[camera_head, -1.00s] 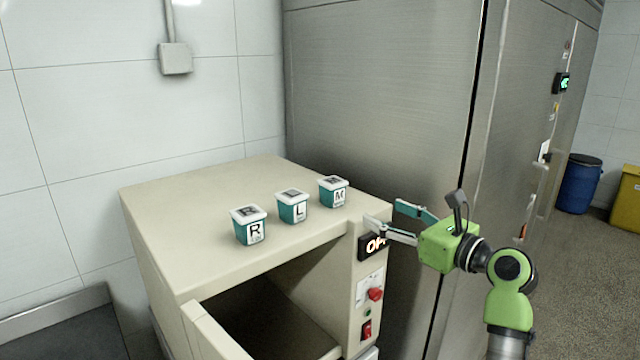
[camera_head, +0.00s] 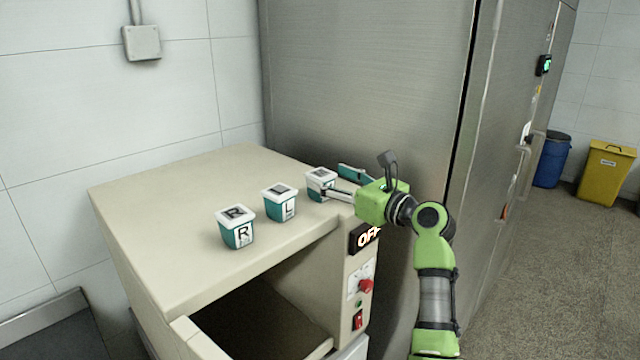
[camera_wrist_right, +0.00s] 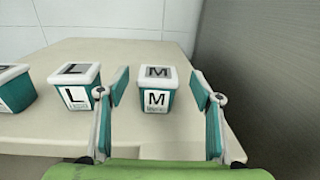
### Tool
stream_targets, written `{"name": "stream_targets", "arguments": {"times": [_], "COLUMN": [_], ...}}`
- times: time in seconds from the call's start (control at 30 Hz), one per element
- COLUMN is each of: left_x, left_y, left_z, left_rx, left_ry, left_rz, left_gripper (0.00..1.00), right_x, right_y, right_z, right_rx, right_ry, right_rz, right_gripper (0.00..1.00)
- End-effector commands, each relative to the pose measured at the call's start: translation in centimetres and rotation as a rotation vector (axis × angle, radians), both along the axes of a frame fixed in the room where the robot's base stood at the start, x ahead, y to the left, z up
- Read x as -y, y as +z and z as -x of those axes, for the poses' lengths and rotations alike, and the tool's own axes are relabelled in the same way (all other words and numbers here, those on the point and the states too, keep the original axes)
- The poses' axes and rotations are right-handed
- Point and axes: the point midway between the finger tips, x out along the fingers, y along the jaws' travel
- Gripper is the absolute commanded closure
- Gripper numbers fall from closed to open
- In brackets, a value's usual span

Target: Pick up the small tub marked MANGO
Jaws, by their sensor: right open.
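The tub marked M (camera_head: 321,184) is small and teal with a white lid. It stands upright at the right end of a row on the beige cabinet top. It also shows in the right wrist view (camera_wrist_right: 157,90), with M on its lid and front. My right gripper (camera_head: 338,182) is open, with its fingers at the tub. In the wrist view the fingers (camera_wrist_right: 160,92) lie on the left and right of the tub, with a gap on the right and a narrower one on the left. Part of the tub's front is hidden by a finger in the head view. My left gripper is not in view.
The tub marked L (camera_head: 280,203) stands close to the left of the M tub, and the tub marked R (camera_head: 236,228) is farther left. The beige cabinet (camera_head: 160,215) has an open compartment below. A tall steel cabinet (camera_head: 365,80) rises behind and to the right.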

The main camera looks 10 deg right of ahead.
Motion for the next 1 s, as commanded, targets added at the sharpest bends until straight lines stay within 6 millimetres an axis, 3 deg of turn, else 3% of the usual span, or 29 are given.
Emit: {"name": "stream_targets", "arguments": {"times": [0.2,0.4,0.7,0.73,0.9,1.0], "left_x": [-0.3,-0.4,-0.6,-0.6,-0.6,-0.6], "left_y": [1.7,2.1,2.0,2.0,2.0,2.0], "left_z": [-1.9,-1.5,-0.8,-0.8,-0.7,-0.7], "left_rx": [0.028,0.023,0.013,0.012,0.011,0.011], "left_ry": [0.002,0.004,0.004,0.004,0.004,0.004], "left_rz": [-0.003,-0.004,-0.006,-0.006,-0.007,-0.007], "left_gripper": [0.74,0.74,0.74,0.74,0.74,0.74], "right_x": [-1.6,-2.6,-2.8,-2.8,-2.7,-2.7], "right_y": [-0.2,-0.4,-0.5,-0.5,-0.5,-0.5], "right_z": [-2.1,-3.9,-4.2,-4.2,-4.2,-4.2], "right_rx": [-0.002,-0.001,0.001,0.001,0.000,0.002], "right_ry": [0.004,0.002,0.001,0.001,0.001,0.001], "right_rz": [-0.002,-0.001,0.001,0.001,0.000,0.000], "right_gripper": [0.40,0.40,0.40,0.43,0.86,0.86]}}
